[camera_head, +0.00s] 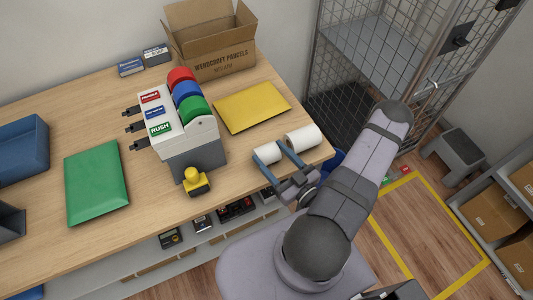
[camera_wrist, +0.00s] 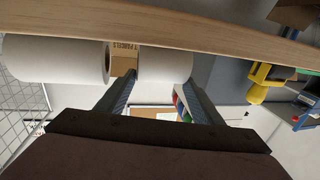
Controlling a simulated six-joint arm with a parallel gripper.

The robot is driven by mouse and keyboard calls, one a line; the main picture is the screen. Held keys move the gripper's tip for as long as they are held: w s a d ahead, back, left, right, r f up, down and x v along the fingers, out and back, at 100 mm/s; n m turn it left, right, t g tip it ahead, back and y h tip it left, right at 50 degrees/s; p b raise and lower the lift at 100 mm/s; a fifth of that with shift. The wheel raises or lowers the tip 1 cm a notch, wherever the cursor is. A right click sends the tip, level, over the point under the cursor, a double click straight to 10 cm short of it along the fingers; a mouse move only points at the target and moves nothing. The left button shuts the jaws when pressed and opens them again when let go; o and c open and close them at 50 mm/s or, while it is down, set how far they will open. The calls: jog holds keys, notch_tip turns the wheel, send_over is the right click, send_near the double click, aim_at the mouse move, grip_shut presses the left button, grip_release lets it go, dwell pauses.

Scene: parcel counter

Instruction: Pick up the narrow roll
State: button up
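The narrow roll (camera_head: 267,153) is a short white roll lying on the wooden counter near its front right edge. It also shows in the wrist view (camera_wrist: 165,65), at the far end of my fingers. A wider white roll (camera_head: 303,139) lies just to its right, and at the left in the wrist view (camera_wrist: 55,58). My gripper (camera_head: 271,154) reaches in from the front of the counter. Its fingers are apart, with one tip towards each end of the narrow roll. I cannot tell whether the tips touch it. The wide roll is outside the fingers, close to one of them.
A yellow envelope (camera_head: 252,107) lies behind the rolls. An open carton (camera_head: 215,58) is at the back. A wire cage (camera_head: 350,90) stands right of the counter.

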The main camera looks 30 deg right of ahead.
aim_at(272, 158)
jog(key=c, duration=0.5)
jog(key=shift+o, duration=0.2)
jog(key=shift+r, duration=0.1)
notch_tip(272, 158, up, 10)
jog(key=p, duration=0.8)
